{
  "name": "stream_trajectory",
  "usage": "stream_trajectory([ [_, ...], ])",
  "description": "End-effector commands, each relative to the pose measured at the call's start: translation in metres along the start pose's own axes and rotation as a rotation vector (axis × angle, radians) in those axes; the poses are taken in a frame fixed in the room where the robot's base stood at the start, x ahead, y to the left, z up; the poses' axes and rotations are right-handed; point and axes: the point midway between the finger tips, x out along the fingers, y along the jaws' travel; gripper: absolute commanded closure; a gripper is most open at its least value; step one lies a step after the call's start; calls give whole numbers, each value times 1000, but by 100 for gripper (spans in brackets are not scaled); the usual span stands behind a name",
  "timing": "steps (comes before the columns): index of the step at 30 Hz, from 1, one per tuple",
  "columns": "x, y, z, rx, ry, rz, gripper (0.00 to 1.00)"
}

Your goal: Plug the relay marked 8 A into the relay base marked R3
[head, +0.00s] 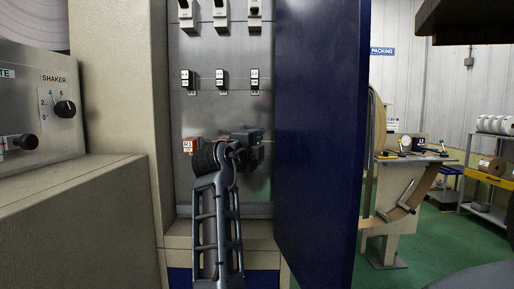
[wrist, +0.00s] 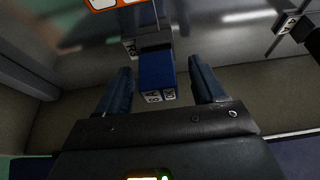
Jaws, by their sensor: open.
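In the wrist view a blue relay (wrist: 156,70) stands between the two fingers of my gripper (wrist: 160,65). The fingers are open, with a gap on each side of the relay. Its near end carries white labels, one seeming to read 8 A. The far end of the relay meets a pale relay base (wrist: 131,47) whose side label seems to read R3. I cannot tell how fully the relay is seated. In the head view my gripper (head: 252,143) is at the cabinet's back panel, and it hides the relay and base there.
A base labelled R1 (head: 187,146) with orange marking sits left of my arm. Several small switches (head: 222,80) are in rows above. The open blue cabinet door (head: 318,140) stands close on the right, and a beige wall (head: 112,90) on the left.

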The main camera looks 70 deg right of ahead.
Motion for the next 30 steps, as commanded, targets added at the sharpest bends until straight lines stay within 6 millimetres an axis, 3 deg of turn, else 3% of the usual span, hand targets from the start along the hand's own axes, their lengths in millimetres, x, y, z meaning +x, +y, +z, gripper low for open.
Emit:
stream_trajectory([
  [16, -71, 1, 1, 0, -2, -2, 31],
  [28, -78, 0, 0, 0, 0, 0, 31],
  [30, -78, 1, 0, -4, -2, -1, 38],
])
